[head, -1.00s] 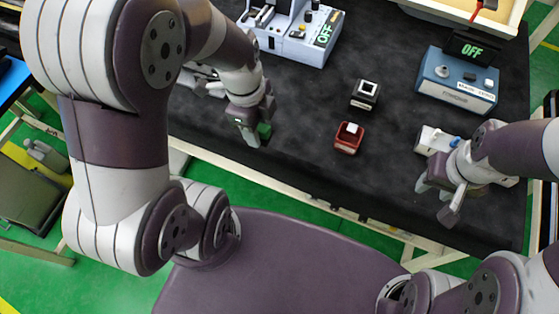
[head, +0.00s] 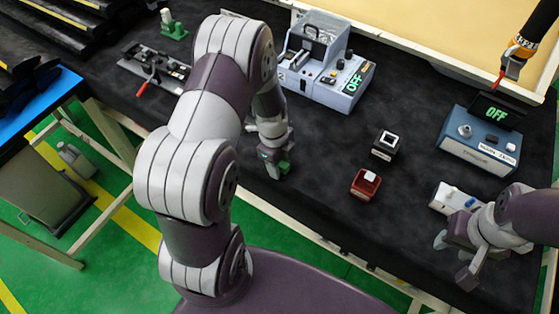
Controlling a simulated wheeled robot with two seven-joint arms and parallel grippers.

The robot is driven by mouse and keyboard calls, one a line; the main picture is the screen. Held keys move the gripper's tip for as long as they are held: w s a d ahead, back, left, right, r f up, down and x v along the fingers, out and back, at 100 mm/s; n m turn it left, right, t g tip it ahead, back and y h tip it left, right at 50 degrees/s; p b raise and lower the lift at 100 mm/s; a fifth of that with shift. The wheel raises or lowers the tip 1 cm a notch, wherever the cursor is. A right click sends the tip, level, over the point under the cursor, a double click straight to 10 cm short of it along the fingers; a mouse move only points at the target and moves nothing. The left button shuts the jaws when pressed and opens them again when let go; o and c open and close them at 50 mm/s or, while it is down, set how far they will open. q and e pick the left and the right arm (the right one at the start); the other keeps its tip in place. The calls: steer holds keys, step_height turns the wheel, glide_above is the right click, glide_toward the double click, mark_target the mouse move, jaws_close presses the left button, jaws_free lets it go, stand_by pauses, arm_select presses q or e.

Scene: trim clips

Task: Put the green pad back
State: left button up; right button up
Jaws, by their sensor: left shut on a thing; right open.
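The green pad (head: 284,167) is a small green block at the tips of my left gripper (head: 275,168). That gripper is shut on it and points down over the black table, near its front edge. The fingers hide part of the pad. I cannot tell whether it touches the table. My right gripper (head: 465,262) is open and empty at the right, in front of a small white device with a blue part (head: 454,197).
A red box (head: 365,184) and a black box (head: 385,145) stand right of my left gripper. Behind are a grey machine reading OFF (head: 328,80) and a blue box (head: 478,149). A clamp fixture (head: 155,68) and green-based item (head: 173,27) stand left. Dark tabletop between is clear.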

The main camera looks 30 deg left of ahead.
arm_select(q)
steer(key=shift+f, duration=0.25)
steer(key=o, duration=1.1)
steer(key=shift+o, duration=0.2)
steer(key=shift+r, duration=0.45)
step_height(320, 180, up, 11)
steer(key=a+b, duration=0.1)
steer(key=b, duration=0.1)
steer(key=s+d+r+n, duration=0.1)
steer(key=s+d+n, duration=0.2)
steer(key=n, duration=0.6)
steer(key=s+d+r+n+t+y, duration=0.1)
steer(key=s+d+n, duration=0.2)
steer(key=s+n, duration=0.3)
steer(key=n, duration=0.3)
steer(key=shift+n+t, duration=0.3)
steer(key=shift+n, duration=0.1)
